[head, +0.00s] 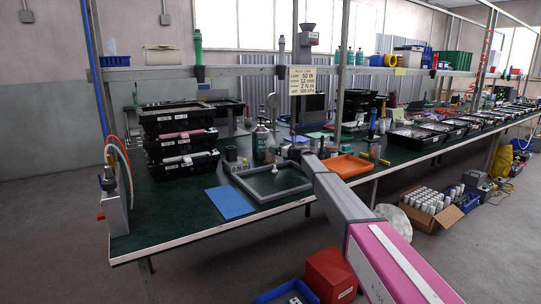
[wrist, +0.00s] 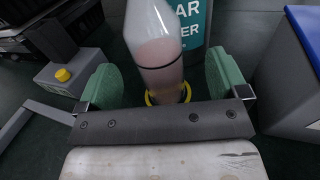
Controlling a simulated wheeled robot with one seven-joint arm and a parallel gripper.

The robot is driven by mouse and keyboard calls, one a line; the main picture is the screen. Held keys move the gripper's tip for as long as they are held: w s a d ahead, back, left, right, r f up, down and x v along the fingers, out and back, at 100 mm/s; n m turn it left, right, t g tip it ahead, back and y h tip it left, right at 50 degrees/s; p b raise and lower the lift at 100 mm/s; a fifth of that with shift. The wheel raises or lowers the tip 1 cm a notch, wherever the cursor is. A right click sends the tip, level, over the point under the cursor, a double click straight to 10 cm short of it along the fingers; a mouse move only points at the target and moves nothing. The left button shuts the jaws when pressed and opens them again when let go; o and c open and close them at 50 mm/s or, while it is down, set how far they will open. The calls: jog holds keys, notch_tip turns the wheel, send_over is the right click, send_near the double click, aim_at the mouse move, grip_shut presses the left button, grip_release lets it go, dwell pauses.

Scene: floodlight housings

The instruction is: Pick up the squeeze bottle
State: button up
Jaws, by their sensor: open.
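The squeeze bottle (wrist: 155,48) is translucent with pinkish contents. In the wrist view it stands between the two green finger pads of my gripper (wrist: 162,82). My gripper is open, with a visible gap between each pad and the bottle. The bottle's top is cut off by the picture edge. A yellow ring (wrist: 153,98) shows around its lower end, partly hidden by the gripper's dark bar. In the head view my arm reaches over the green bench and its end hides most of the bottle.
A teal-labelled container (wrist: 196,22) stands close behind the bottle; it also shows in the head view (head: 260,139). A grey box with a blue top (wrist: 287,85) is at right. A grey box with a yellow button (wrist: 62,76) is at left.

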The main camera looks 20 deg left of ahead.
aim_at(271, 145)
jog(key=x, duration=0.5)
jog(key=shift+s+a+r, duration=0.1)
jog(key=shift+s, duration=0.05)
jog(key=c, duration=1.1)
jog(key=shift+c, duration=1.2)
jog(key=shift+r, duration=0.2)
